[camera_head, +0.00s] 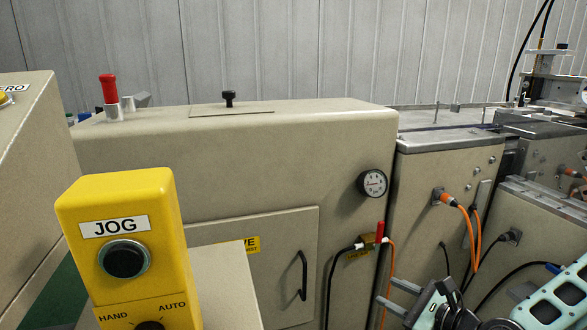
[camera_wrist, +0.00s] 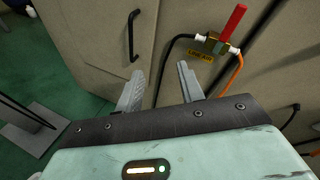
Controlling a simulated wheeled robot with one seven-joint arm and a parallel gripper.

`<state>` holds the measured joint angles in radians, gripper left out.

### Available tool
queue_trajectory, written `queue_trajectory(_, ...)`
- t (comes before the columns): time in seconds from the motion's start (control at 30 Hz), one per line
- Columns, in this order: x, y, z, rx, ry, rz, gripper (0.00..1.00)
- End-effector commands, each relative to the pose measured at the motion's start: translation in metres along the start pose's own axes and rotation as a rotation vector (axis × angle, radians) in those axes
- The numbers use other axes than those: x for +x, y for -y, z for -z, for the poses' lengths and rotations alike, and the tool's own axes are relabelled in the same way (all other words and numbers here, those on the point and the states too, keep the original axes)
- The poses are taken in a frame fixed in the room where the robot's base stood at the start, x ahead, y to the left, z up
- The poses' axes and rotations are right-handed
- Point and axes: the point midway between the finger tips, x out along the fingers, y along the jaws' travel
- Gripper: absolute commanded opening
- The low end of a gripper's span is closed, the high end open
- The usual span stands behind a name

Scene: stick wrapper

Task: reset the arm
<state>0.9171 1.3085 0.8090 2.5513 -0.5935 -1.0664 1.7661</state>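My gripper (camera_head: 386,290) is at the lower right of the head view, in front of the beige machine cabinet (camera_head: 230,150). In the wrist view my gripper (camera_wrist: 158,80) shows two grey fingers spread apart with nothing between them. My pale green arm (camera_head: 560,300) comes in from the lower right corner. A small valve with a red handle (camera_head: 380,231) is on the cabinet front, above and behind the fingers. In the wrist view the red handle (camera_wrist: 233,22) is beyond the fingers at upper right, and the fingers look apart from it.
A yellow JOG box (camera_head: 120,230) with a black button stands at front left. A black door handle (camera_head: 303,276) sticks out from the cabinet door. A black hose (camera_head: 332,275) and orange cables (camera_head: 476,240) run near my arm. Green floor (camera_wrist: 70,85) shows at left.

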Motion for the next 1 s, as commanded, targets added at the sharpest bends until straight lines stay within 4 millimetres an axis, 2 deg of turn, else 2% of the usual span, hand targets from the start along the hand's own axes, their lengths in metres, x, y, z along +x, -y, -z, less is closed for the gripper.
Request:
queue_trajectory(0.03,0.004,-0.020,-0.002,-0.147,-0.034,-0.111,0.38)
queue_trajectory(0.1,0.004,-0.045,-0.001,-0.345,-0.078,-0.260,0.38)
queue_trajectory(0.2,-0.001,-0.073,0.001,-0.620,-0.120,-0.462,0.38)
queue_trajectory(0.3,-0.012,-0.092,0.000,-0.884,-0.140,-0.652,0.38)
queue_trajectory(0.43,-0.030,-0.107,-0.008,-1.203,-0.139,-0.881,0.38)
queue_trajectory(0.57,-0.050,-0.115,-0.027,-1.492,-0.106,-1.088,0.38)
queue_trajectory(0.8,-0.097,-0.128,-0.083,-1.919,0.044,-1.409,0.38)
queue_trajectory(1.0,-0.136,-0.142,-0.125,-2.124,0.221,-1.574,0.38)
